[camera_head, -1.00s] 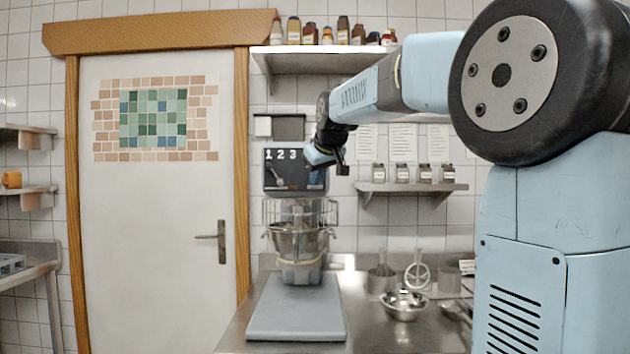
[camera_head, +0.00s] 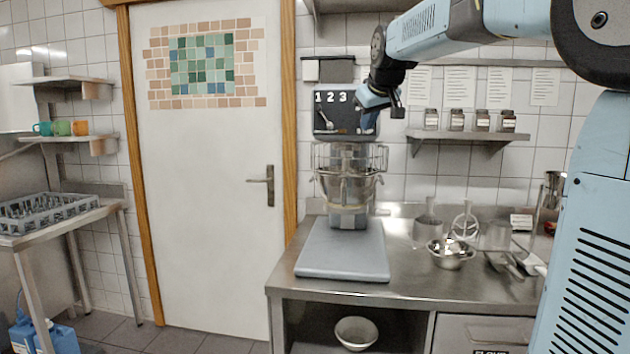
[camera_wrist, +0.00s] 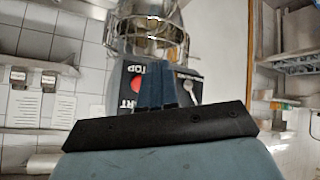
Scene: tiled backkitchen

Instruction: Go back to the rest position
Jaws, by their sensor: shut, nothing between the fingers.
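The mixer's wire guard and metal bowl (camera_head: 347,180) show below the panel. The wrist view also shows the mixer panel (camera_wrist: 135,85), beyond the fingers, and the guard (camera_wrist: 150,35). I cannot tell how far the fingers are from the mixer.
The steel counter (camera_head: 400,290) holds a metal bowl (camera_head: 450,253) and several utensils. A wall shelf (camera_head: 455,140) with several jars is just right of my gripper. A closed door (camera_head: 205,200) stands left. A grey dish rack (camera_head: 45,212) sits on the left table.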

